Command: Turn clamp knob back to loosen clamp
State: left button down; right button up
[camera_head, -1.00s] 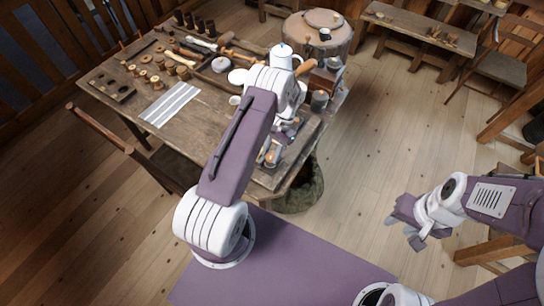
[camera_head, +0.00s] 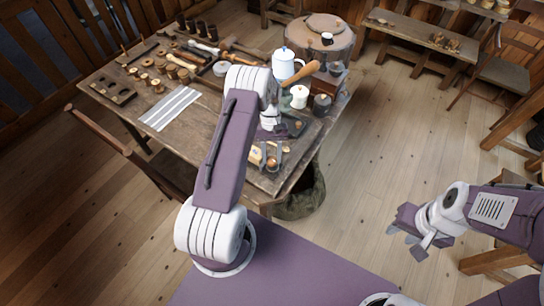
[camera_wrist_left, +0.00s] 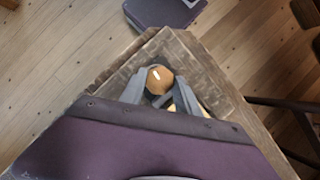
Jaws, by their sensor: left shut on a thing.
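The clamp's round, orange-brown wooden knob (camera_head: 271,163) is at the table's near right corner. In the left wrist view, the knob (camera_wrist_left: 159,79) sits between the two grey fingers of my left gripper (camera_wrist_left: 155,88). In the head view, my left gripper (camera_head: 272,158) points down at this corner and is shut on the knob. The rest of the clamp is mostly hidden by the gripper. My right gripper (camera_head: 408,235) is over the floor at the right, its fingers apart and empty, away from the table.
A pale wooden piece (camera_head: 256,156) lies beside the left gripper. A white jar (camera_head: 299,97), a dark pot (camera_head: 321,105) and a white coffee pot (camera_head: 284,64) stand behind it. Spools, tools and a striped sheet (camera_head: 170,107) cover the table's left. A sack (camera_head: 305,196) stands below the corner.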

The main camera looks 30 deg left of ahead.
pick_arm(q)
jog(key=shift+n, duration=0.4)
jog(key=c, duration=0.9)
grip_release()
jog(key=shift+w+a+r, duration=0.15)
jog(key=shift+w+r, duration=0.05)
jog(key=shift+r, duration=0.15)
jog(key=b+v, duration=0.1)
jog(key=v, duration=0.7)
jog(key=shift+s+r+b, duration=0.15)
jog(key=shift+r+b, duration=0.05)
jog(key=shift+b, duration=0.15)
